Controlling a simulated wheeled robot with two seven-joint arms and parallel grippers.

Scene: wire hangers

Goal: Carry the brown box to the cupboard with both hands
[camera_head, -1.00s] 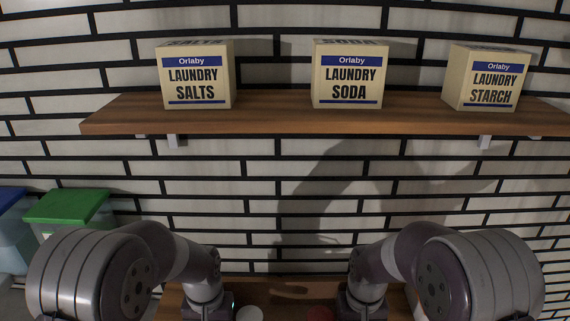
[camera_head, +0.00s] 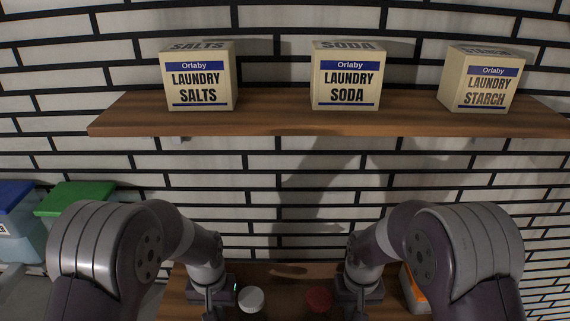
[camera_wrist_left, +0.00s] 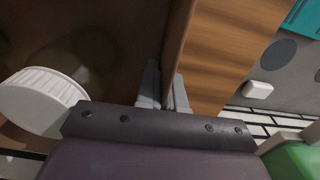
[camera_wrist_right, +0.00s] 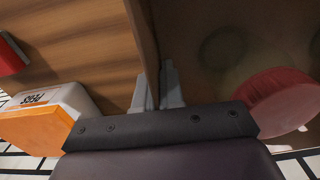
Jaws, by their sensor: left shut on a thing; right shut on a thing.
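The brown box shows at the bottom of the head view, between my arms, cut off by the lower edge. It holds a white-capped container (camera_head: 251,299) and a red-capped one (camera_head: 319,299). My left gripper (camera_wrist_left: 163,88) is shut on a side wall of the brown box (camera_wrist_left: 181,25), with the white cap inside to its left. My right gripper (camera_wrist_right: 158,88) is shut on the opposite wall (camera_wrist_right: 143,28), with the red cap inside to its right. In the head view the fingertips are hidden. No cupboard is recognisable.
A wooden shelf (camera_head: 290,124) on the brick wall bears laundry salts (camera_head: 200,80), soda (camera_head: 346,80) and starch (camera_head: 482,82) boxes. An orange and white pegs container (camera_wrist_right: 45,115) is outside the box. Green-lidded (camera_head: 75,197) and blue-lidded (camera_head: 12,195) bins stand left.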

